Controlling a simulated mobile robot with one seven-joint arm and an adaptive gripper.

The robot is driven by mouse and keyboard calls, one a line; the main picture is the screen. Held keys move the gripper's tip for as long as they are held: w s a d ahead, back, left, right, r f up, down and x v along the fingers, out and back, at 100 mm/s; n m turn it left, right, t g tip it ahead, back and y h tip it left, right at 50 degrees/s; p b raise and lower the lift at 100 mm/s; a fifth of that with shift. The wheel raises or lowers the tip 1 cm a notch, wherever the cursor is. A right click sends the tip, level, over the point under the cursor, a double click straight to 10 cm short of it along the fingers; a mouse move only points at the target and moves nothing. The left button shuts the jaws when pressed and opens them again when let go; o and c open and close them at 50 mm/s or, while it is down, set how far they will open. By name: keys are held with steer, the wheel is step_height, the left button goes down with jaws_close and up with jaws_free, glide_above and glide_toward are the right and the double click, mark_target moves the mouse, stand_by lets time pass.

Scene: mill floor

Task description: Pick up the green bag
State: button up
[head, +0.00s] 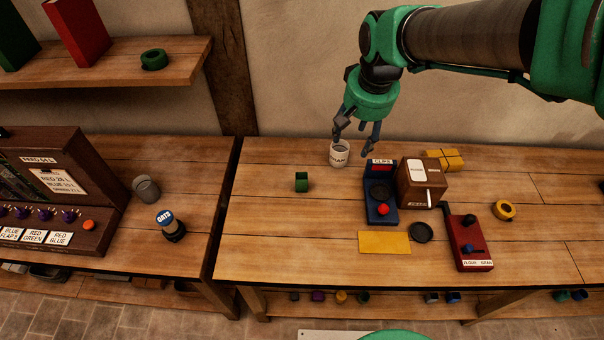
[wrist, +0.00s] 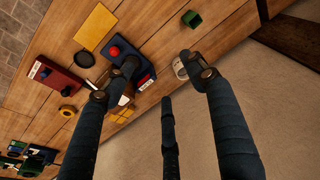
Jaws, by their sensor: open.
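A small green squarish item (head: 302,182) stands on the middle table, left of the white mug; it is the likeliest green bag, though its shape is too small to be sure. It also shows near the top of the wrist view (wrist: 192,19). My gripper (head: 354,142) is open, its fingers pointing down over the back of the table near the mug, up and to the right of the green item. The wrist view shows its fingers (wrist: 160,68) spread, with nothing held between them.
A white mug (head: 340,153) stands close by the fingers. Right of it are a blue device (head: 380,208), a brown box (head: 421,184), yellow bundle (head: 444,160) and red device (head: 467,243). Bare tabletop surrounds the green item. A control cabinet (head: 75,170) stands left.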

steer(key=w+a+f+g, duration=0.1)
steer(key=w+a+f, duration=0.5)
steer(key=w+f, duration=0.15)
steer(key=g, duration=0.2)
glide_above(302, 176)
step_height(302, 176, down, 13)
steer(key=shift+w+a+h, duration=0.1)
steer(key=shift+h, duration=0.2)
steer(key=shift+f, duration=0.1)
steer(key=shift+f+b, duration=0.65)
steer(key=shift+f, duration=3.55)
steer(key=shift+f+b, duration=0.6)
steer(key=shift+f, duration=2.05)
